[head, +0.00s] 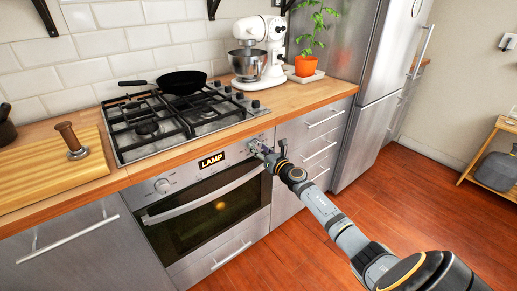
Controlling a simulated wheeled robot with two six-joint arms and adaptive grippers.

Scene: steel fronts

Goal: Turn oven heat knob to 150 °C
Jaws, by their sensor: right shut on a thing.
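The oven (207,215) is a steel built-in unit under the counter, with a glass door and a light glowing inside. Its display (211,160) reads "LAMP". A round knob (162,186) is free at the left of the control panel. My right gripper (257,149) is at the right end of the panel, shut on the right oven knob, which it mostly hides. I see no temperature reading, and the right knob's pointer and marks are hidden or too small to tell. My left gripper is not in view.
The oven door handle (205,192) runs below the panel. A gas hob (180,120) with a black pan (182,82) stands above the oven. Steel drawers (317,145) and a fridge (372,120) are to the right. The wooden floor in front is open.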

